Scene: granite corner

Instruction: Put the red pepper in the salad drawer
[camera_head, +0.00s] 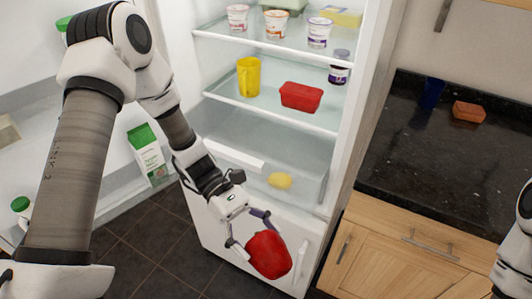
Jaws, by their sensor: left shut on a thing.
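The red pepper (269,255) is held by my left gripper (250,232), whose fingers are shut around its upper left side. Gripper and pepper are in front of the open fridge's lower white front (215,235), below the lowest shelf area in the picture. The salad drawer (300,183) appears as the clear compartment at the bottom of the fridge, with a yellow lemon (280,180) in it. I cannot tell how far the drawer is pulled out. My right arm shows only partly at the right edge; its gripper is out of view.
Fridge shelves hold yoghurt cups (276,22), a yellow jug (248,77) and a red container (301,96). The open door at left holds a green-and-white carton (148,153). A black granite counter (430,160) with a blue cup (432,93) and an orange sponge (468,111) stands at right.

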